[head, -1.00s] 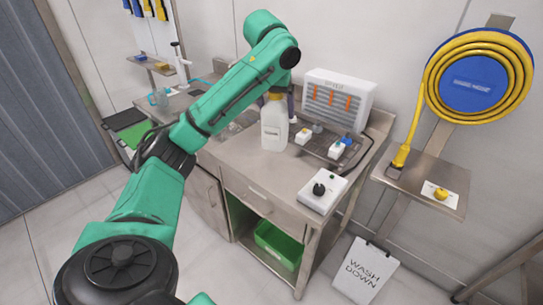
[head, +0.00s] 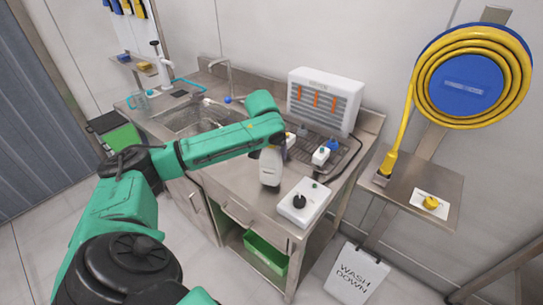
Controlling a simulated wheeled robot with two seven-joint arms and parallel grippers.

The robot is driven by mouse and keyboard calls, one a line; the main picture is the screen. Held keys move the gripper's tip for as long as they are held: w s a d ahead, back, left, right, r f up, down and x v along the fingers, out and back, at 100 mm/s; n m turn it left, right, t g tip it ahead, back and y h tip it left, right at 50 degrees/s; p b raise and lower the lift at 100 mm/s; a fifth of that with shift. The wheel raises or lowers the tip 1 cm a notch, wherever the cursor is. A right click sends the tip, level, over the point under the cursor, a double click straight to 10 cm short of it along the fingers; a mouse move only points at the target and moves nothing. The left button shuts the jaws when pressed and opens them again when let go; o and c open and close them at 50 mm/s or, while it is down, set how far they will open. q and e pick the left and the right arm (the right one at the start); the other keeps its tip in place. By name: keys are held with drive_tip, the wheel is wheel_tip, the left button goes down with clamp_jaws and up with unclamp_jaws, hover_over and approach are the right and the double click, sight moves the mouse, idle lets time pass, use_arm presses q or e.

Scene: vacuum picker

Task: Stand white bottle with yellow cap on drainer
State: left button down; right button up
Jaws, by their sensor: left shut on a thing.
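The white bottle (head: 270,171) is at the middle of the head view, by the front part of the steel counter. My left gripper (head: 271,151) comes down over its top and is shut on it. I cannot tell whether the bottle's base touches the counter. The drainer (head: 347,158) is a dark rack on the counter to the right of and behind the bottle; my arm hides part of its left side. My right gripper is out of view.
A white control box with a black knob (head: 302,203) sits right of the bottle. The sink (head: 195,118) is at left.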

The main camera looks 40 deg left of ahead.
use_arm(q)
drive_tip(key=shift+s+f, duration=0.2)
drive_tip(key=shift+f, duration=0.5)
drive_tip(key=shift+s+f, duration=0.1)
drive_tip(key=shift+f, duration=0.15)
unclamp_jaws()
drive_tip(key=shift+f, duration=0.15)
drive_tip(key=b+v, duration=0.1)
drive_tip(key=v, duration=1.1)
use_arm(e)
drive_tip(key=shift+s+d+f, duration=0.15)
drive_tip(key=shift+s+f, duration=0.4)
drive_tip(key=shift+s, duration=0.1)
